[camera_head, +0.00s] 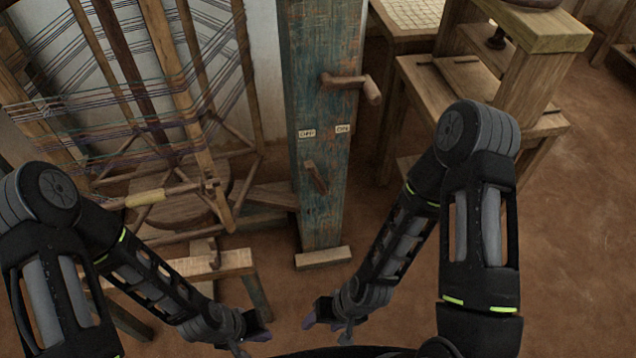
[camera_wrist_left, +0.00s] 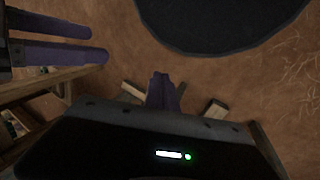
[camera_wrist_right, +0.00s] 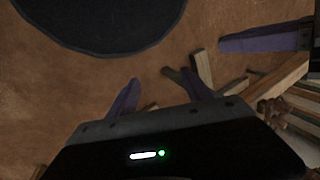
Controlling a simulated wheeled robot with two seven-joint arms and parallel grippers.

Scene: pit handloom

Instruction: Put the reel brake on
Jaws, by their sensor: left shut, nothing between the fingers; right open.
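A teal wooden post (camera_head: 320,120) stands upright in the head view, with an OFF label (camera_head: 306,134) at left and an ON label (camera_head: 343,129) at right. Below them a short wooden brake lever (camera_head: 316,178) is tilted, its upper end leaning left toward OFF. My left gripper (camera_head: 262,331) is low in front of the post, well below the lever; its fingers (camera_wrist_left: 164,92) are together in the left wrist view. My right gripper (camera_head: 314,319) is beside it, also below and apart from the lever; its fingers (camera_wrist_right: 160,92) are spread and empty in the right wrist view.
A wooden crank handle (camera_head: 350,84) juts right from the post above the labels. A threaded reel frame (camera_head: 170,80) stands at left, above a low wooden bench (camera_head: 228,262). A wooden stand (camera_head: 545,80) is at right. Bare earth floor lies between the post and stand.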

